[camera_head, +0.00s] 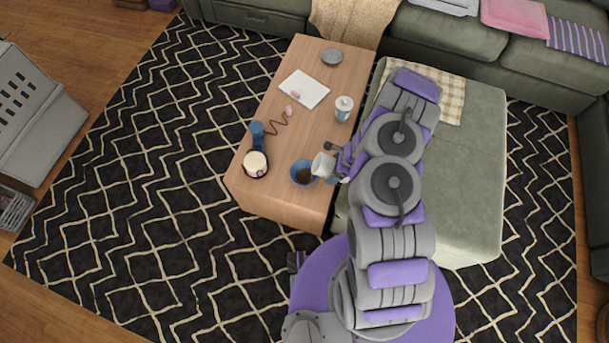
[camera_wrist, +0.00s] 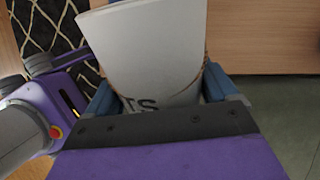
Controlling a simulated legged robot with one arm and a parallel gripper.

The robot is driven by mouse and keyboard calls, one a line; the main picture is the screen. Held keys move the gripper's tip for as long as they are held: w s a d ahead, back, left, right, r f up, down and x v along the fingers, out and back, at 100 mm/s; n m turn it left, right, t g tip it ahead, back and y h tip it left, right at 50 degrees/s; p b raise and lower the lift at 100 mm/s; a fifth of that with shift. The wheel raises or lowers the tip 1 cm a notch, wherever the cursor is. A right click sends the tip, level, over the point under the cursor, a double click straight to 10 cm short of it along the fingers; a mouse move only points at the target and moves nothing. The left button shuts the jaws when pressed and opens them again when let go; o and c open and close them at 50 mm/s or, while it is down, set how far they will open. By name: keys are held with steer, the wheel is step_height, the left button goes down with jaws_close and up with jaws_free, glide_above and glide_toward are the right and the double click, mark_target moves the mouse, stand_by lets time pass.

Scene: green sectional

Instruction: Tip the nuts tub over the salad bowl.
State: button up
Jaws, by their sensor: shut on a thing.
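The nuts tub (camera_head: 323,165) is white and sits in my gripper (camera_head: 335,170), tilted to the left with its upper end over the right edge of the salad bowl. In the wrist view the tub (camera_wrist: 145,50) is close up, with dark letters partly showing, and my gripper (camera_wrist: 160,100) is shut around it with a blue-grey finger on each side. The salad bowl (camera_head: 302,182) is blue with dark contents and stands on the wooden table near its front edge. The bowl is hidden behind the tub in the wrist view. I cannot tell whether nuts are falling.
The coffee table (camera_head: 275,200) also holds a round cream-topped thing (camera_head: 255,164), a blue cup (camera_head: 257,130), a white jar (camera_head: 344,107), a paper sheet (camera_head: 304,88) and a grey dish (camera_head: 332,56). A green sofa section (camera_head: 460,170) stands close on the right.

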steer(key=shift+a+r+h+p, duration=0.1)
steer(key=shift+r+h+p, duration=0.35)
steer(key=shift+h, duration=0.25)
stand_by(1.1)
steer(key=shift+a+r+g+h+p, duration=0.1)
steer(key=shift+r+g+h+p, duration=0.25)
steer(key=shift+p, duration=0.6)
stand_by(1.1)
steer(key=f+y+b, duration=0.1)
steer(key=b, duration=0.1)
steer(key=shift+b, duration=0.4)
steer(key=shift+d+f+t+y, duration=0.25)
steer(key=shift+t+y, duration=0.3)
steer(key=shift+y, duration=0.5)
steer(key=shift+r, duration=0.1)
steer(key=d+y, duration=0.1)
steer(key=r+y, duration=0.1)
steer(key=y, duration=0.1)
steer(key=d+r+t+y, duration=0.1)
steer(key=shift+s+d+r+y, duration=0.15)
steer(key=shift+s+d+y, duration=0.2)
steer(key=shift+y, duration=0.05)
steer(key=shift+r+y, duration=0.35)
steer(key=shift+y, duration=0.05)
